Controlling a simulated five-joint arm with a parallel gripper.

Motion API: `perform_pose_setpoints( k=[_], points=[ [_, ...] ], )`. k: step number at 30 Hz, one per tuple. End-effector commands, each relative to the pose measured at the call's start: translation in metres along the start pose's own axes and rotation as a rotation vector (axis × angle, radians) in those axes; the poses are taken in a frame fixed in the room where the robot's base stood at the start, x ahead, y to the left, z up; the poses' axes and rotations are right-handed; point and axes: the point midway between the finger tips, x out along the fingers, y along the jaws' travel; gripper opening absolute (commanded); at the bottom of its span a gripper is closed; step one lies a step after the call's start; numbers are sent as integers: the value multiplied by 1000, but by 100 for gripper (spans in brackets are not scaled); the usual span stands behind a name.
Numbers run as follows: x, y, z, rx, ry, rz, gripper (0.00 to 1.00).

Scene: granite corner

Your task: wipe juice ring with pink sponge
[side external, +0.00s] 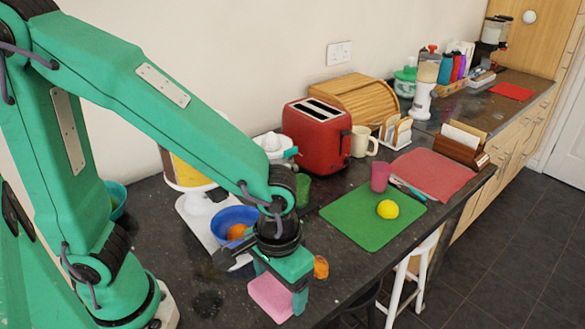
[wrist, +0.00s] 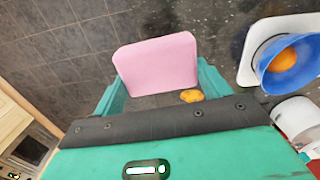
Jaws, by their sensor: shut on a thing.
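A pink sponge (side external: 268,297) is held between the green jaws of my gripper (side external: 279,292), near the front edge of the counter. In the wrist view the sponge (wrist: 155,62) spans the space between the two fingers of my gripper (wrist: 160,80). I cannot tell whether its underside touches the counter. A small orange patch or object (side external: 320,267) is just right of my gripper, and it also shows in the wrist view (wrist: 191,96) beside the right finger. I cannot tell whether it is the juice ring; no other ring shows clearly.
A blue bowl (side external: 233,219) with an orange fruit stands on a white base behind my gripper. A green mat (side external: 355,222) with a lemon (side external: 387,209) lies to the right. A red toaster (side external: 318,136) stands behind. The counter's front edge is close by, with a white stool (side external: 415,270) beyond.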

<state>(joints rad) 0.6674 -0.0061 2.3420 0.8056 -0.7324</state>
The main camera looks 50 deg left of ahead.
Motion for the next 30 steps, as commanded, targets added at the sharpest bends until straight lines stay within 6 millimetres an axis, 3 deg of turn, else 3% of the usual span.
perform_pose_setpoints(
  k=[9,15,21,30],
  points=[
    [13,-23,-79,-8,-2,-1,57],
    [22,-42,-114,-5,-1,-1,57],
    [26,-52,-130,-2,0,0,57],
    [29,-54,-132,0,-1,0,57]
  ],
)
